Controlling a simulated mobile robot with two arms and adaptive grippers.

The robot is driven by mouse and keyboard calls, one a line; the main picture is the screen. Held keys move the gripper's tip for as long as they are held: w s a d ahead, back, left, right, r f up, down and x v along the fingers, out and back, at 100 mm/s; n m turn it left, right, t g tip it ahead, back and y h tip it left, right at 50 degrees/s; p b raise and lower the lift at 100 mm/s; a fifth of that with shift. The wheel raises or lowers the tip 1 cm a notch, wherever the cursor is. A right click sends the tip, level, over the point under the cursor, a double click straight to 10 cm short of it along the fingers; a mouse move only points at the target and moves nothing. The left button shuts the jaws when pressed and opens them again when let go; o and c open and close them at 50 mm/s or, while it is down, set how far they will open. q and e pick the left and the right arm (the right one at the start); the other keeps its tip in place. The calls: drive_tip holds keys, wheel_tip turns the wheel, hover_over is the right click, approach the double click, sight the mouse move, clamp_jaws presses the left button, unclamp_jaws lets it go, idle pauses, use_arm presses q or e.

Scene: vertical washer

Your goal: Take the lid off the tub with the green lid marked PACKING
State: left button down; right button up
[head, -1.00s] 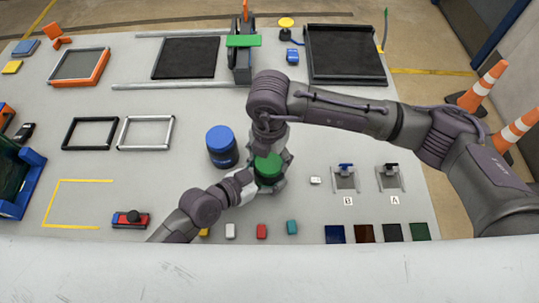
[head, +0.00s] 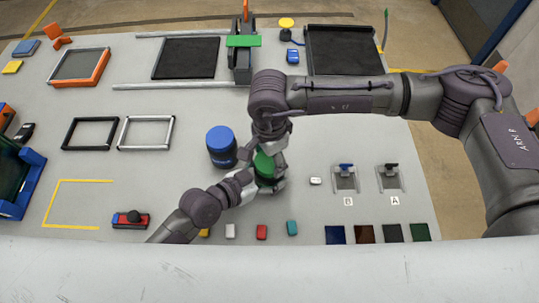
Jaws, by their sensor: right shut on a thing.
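The tub with the green lid (head: 264,164) stands near the middle of the table, partly covered by both grippers. Its marking cannot be read from here. My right gripper (head: 268,158) reaches down over the tub from above and is shut on the green lid. Whether the lid is apart from the tub cannot be seen. My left gripper (head: 252,180) comes in from the lower left and sits low against the tub's side. Its fingers are partly hidden, so whether they are closed on the tub is unclear.
A blue-lidded tub (head: 221,146) stands close to the left of the grippers. Small coloured blocks, including a red one (head: 262,232), lie in front. Switches marked B (head: 346,178) and A (head: 390,178) are to the right. A black tray (head: 344,50) stands behind.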

sight(270, 160)
use_arm(q)
drive_tip(key=shift+f, duration=0.15)
use_arm(e)
drive_tip(key=n, duration=0.7)
drive_tip(key=shift+n, duration=0.4)
drive_tip(key=n, duration=0.4)
drive_tip(key=shift+n, duration=0.3)
drive_tip(key=n, duration=0.3)
drive_tip(key=shift+r, duration=0.2)
drive_tip(key=shift+r, duration=0.9)
drive_tip(key=shift+r, duration=2.05)
use_arm(q)
unclamp_jaws()
